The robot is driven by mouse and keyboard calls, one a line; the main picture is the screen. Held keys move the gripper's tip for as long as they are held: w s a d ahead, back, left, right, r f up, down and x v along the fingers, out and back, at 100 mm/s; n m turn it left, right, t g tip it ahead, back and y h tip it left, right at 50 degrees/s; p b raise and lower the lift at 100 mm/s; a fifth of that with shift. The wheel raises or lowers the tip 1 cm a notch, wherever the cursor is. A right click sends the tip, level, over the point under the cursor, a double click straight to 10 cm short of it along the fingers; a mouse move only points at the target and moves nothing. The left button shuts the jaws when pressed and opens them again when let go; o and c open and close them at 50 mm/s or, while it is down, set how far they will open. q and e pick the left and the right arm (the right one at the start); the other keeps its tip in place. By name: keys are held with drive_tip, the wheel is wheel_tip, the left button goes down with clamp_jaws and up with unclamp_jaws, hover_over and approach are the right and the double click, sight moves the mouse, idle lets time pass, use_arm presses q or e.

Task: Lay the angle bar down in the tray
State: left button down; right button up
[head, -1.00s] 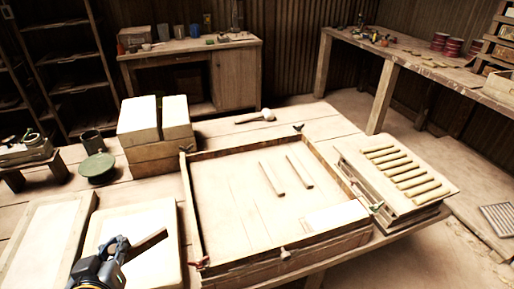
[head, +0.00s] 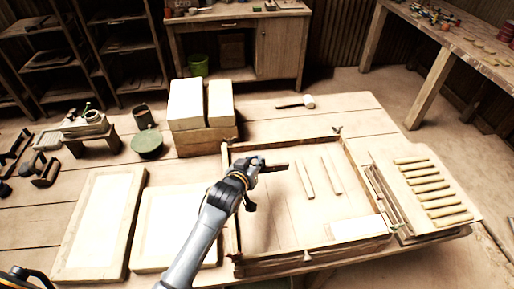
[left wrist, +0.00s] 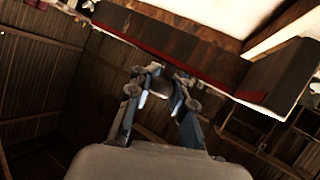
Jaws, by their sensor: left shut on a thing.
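The angle bar (head: 277,167) is a short dark brown piece. My left gripper (head: 256,165) is shut on it and holds it over the left back part of the tray. The tray (head: 350,249) is a shallow wooden frame on the table with a pale floor. The bar looks raised above the tray floor; its exact height is hard to tell. My right gripper is out of view.
Two pale strips (head: 304,178) lie inside the tray, with a pale block (head: 354,228) at its front right. A rack of rods (head: 428,187) stands to the right, pale slabs (head: 103,218) to the left and blocks (head: 186,103) behind. A mallet (head: 308,101) lies behind the tray.

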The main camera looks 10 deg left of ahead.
use_arm(q)
drive_tip(key=f+b, duration=0.4)
drive_tip(key=b, duration=0.1)
drive_tip(key=shift+w+d+f, duration=0.15)
drive_tip(key=shift+w+f, duration=0.05)
drive_tip(key=shift+w, duration=0.05)
drive_tip(key=shift+f+b, duration=0.85)
drive_tip(key=shift+f, duration=0.95)
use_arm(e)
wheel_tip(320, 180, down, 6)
use_arm(q)
drive_tip(key=shift+f, duration=0.3)
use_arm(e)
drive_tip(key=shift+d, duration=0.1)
use_arm(q)
drive_tip(key=c, duration=1.1)
unclamp_jaws()
